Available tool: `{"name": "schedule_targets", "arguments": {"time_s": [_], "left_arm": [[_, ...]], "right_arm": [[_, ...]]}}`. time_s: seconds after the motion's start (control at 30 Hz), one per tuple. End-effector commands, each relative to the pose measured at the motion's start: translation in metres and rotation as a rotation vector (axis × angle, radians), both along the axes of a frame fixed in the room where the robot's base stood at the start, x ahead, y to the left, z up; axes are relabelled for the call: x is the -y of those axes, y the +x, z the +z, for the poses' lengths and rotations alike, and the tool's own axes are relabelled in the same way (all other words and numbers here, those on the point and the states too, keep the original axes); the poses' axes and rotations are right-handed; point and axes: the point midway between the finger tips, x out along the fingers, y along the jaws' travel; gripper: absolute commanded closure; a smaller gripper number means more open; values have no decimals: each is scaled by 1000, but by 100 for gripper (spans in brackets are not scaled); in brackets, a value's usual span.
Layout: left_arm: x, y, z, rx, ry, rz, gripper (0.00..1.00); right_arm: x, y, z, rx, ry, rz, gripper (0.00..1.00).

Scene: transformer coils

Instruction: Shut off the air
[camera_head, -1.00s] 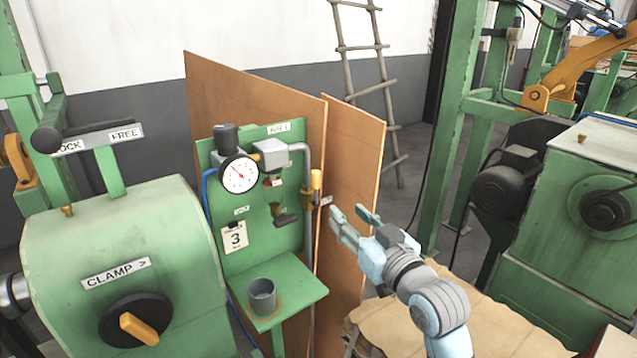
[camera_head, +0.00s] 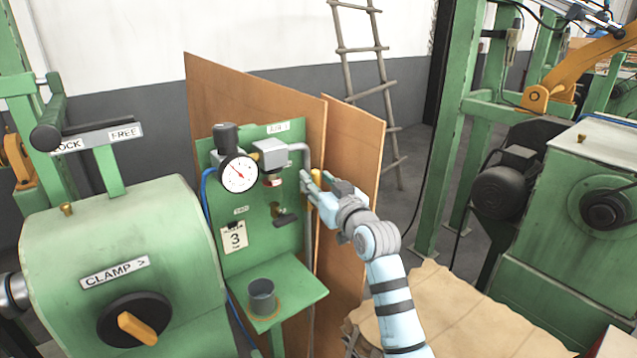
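The green air panel (camera_head: 247,217) stands in the middle with a round pressure gauge (camera_head: 239,174), a grey box-shaped fitting (camera_head: 270,153) and a dark tap-like fitting (camera_head: 285,217). A yellow valve handle (camera_head: 316,178) is on the grey pipe at the panel's right edge. My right gripper (camera_head: 308,187) is at this handle, its fingers pointing left and partly hiding it. The fingers look apart, but I cannot tell whether they touch the handle. My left gripper is not in view.
A green machine with a CLAMP knob (camera_head: 134,322) and a LOCK/FREE lever (camera_head: 98,132) stands left. A small grey cup (camera_head: 262,297) sits on the panel's shelf. Brown boards (camera_head: 352,150) stand close behind the panel. Green machinery (camera_head: 565,220) fills the right.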

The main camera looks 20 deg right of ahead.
Motion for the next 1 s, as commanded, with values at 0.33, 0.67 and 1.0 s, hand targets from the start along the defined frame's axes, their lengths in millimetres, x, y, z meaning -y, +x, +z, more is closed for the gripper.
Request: {"name": "schedule_targets", "arguments": {"time_s": [0.33,0.67,1.0], "left_arm": [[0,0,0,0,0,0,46],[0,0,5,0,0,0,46],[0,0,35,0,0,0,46]], "right_arm": [[0,0,0,-1,0,0,100],[1,0,0,-10,20,0,100],[9,5,3,-76,177,4,100]]}}
